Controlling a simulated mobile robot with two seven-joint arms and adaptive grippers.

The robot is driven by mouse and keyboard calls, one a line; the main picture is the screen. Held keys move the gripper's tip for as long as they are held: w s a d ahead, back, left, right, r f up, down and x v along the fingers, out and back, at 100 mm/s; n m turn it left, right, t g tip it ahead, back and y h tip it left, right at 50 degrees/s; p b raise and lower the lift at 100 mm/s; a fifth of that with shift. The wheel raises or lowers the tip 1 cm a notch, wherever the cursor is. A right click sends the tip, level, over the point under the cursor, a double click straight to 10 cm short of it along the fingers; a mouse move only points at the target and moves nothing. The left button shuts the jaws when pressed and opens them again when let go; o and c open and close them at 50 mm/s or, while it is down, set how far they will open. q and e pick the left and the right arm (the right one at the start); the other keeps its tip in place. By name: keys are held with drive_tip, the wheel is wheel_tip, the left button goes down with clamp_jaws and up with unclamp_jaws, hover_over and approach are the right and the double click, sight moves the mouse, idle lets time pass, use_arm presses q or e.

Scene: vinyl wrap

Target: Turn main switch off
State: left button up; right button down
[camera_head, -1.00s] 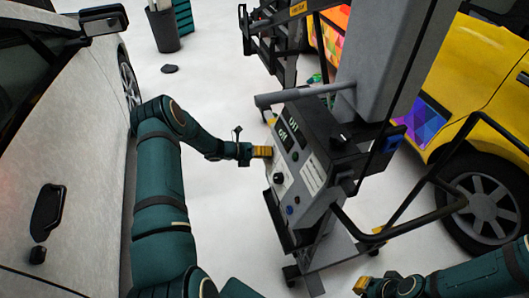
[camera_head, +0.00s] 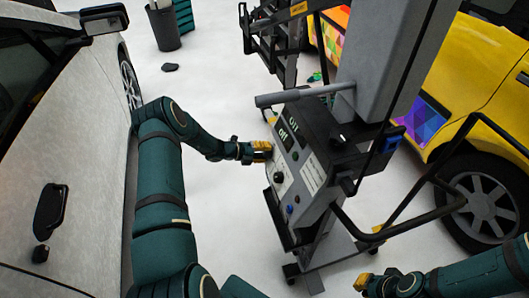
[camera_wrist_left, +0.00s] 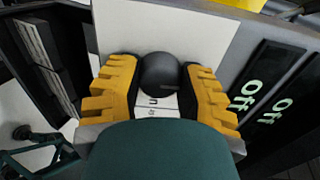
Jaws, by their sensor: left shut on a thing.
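A grey control cabinet (camera_head: 312,165) on a wheeled stand is in the middle of the head view. My left gripper (camera_head: 262,150) is at the left edge of its sloped panel. In the left wrist view, the yellow fingers of my left gripper (camera_wrist_left: 158,95) are closed on both sides of a round black knob (camera_wrist_left: 159,74). The knob sits before a white label plate whose lettering is mostly covered. Two dark displays (camera_wrist_left: 242,95) beside it read "off". My right gripper (camera_head: 364,282) is low in the head view, away from the cabinet; its finger gap is not clear.
A white car (camera_head: 70,150) stands close on the left, a yellow vehicle (camera_head: 460,100) on the right. A black bent handle (camera_head: 400,225) juts from the cabinet toward the right arm. A dark bin (camera_head: 165,28) stands at the back left. Open floor (camera_head: 205,85) lies between.

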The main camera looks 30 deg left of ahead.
use_arm(q)
drive_tip(key=shift+d, duration=0.15)
drive_tip(key=o, duration=1.2)
drive_tip(key=shift+w, duration=0.1)
drive_tip(key=shift+o, duration=0.2)
drive_tip(key=v, duration=1.2)
